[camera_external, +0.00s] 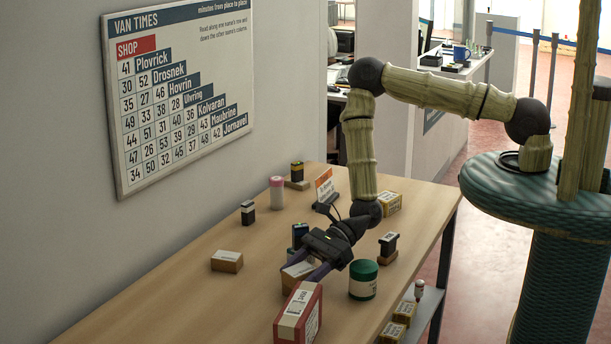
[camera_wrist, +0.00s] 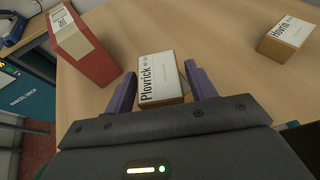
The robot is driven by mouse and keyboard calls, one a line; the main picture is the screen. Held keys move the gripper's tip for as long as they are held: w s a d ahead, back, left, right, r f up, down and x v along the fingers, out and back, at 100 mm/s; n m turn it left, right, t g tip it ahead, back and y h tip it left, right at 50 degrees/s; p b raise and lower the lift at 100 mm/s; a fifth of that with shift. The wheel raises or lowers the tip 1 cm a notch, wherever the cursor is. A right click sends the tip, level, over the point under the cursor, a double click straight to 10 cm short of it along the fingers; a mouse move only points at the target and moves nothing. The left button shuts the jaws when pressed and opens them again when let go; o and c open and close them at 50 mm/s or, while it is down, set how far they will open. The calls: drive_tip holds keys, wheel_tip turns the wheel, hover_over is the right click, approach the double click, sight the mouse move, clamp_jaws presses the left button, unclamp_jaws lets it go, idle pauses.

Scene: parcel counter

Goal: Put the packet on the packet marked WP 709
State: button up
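A tan packet with a white label reading "Plovrick" lies on the counter between my fingers in the wrist view (camera_wrist: 160,78); the small code on it is too small to read. It also shows, partly hidden by my fingers, in the external view (camera_external: 294,273). My gripper (camera_wrist: 160,72) has its fingers spread either side of this packet, with no clear grip on it. A second tan packet, labelled "Hovrin" (camera_wrist: 286,38), lies apart to the right; a tan packet (camera_external: 227,262) lies left of my gripper in the external view. I cannot read WP 709 anywhere.
A red and white box (camera_external: 298,314) stands close to my fingers. Counter (camera_external: 190,300) is clear at front left.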

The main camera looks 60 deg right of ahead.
drive_tip(key=shift+o, duration=0.2)
drive_tip(key=shift+r, duration=0.1)
drive_tip(key=shift+r, duration=0.2)
drive_tip(key=shift+d, duration=0.3)
drive_tip(key=b+v, duration=0.2)
drive_tip(key=v, duration=0.9)
drive_tip(key=shift+s+b, duration=0.3)
drive_tip(key=shift+w+d, duration=0.15)
